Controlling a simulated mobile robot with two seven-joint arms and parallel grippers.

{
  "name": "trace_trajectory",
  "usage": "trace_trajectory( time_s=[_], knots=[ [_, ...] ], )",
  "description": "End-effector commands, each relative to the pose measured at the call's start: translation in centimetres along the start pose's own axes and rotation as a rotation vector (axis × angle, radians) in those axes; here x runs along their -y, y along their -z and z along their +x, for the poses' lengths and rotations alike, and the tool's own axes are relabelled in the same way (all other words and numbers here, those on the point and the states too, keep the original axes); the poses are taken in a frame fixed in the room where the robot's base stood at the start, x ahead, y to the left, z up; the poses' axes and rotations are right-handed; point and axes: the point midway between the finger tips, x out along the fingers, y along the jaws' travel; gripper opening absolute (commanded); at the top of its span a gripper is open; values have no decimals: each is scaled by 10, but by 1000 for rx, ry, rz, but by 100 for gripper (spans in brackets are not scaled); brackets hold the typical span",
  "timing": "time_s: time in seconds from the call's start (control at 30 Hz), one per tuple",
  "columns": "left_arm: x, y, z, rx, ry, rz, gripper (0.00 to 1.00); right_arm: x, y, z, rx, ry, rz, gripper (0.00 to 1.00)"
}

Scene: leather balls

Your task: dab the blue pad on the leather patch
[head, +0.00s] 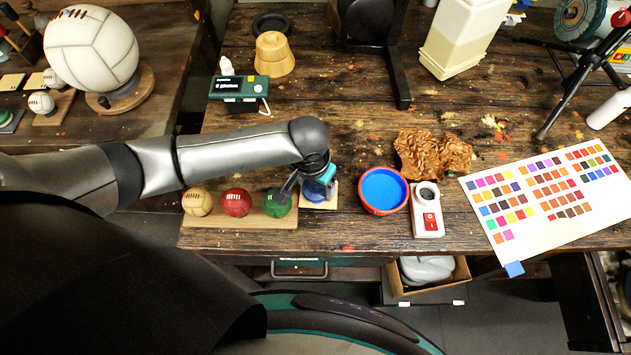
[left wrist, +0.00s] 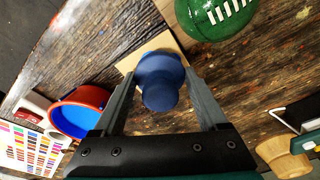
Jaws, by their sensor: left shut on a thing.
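The blue pad (left wrist: 160,72) has a round knob and a wider disc; it also shows in the head view (head: 315,190), partly hidden by my gripper. My left gripper (head: 307,189) points down and is shut on the pad's knob, with one finger on each side in the left wrist view (left wrist: 160,100). The leather patch (head: 333,194) is a pale tan square on the workbench. In the left wrist view the patch (left wrist: 131,62) lies behind the pad's disc, which covers its middle. I cannot tell if the disc touches it. My right gripper is not in view.
A wooden strip (head: 240,219) with tan, red and green balls (head: 277,203) stands just left of the patch. A red-rimmed bowl of blue (head: 383,190), a white switch box (head: 427,212) and a colour chart (head: 545,200) lie to the right. A green device (head: 238,88) stands behind.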

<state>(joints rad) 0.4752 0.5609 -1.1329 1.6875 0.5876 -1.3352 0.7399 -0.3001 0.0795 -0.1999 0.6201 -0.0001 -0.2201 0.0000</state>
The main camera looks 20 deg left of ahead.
Motion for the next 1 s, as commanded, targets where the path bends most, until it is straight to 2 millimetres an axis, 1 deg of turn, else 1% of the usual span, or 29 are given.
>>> trace_trajectory(
  time_s=[1.0],
  knots=[
    [0, 0, -1, 0, 1, 0, 31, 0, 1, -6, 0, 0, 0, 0]
  ],
)
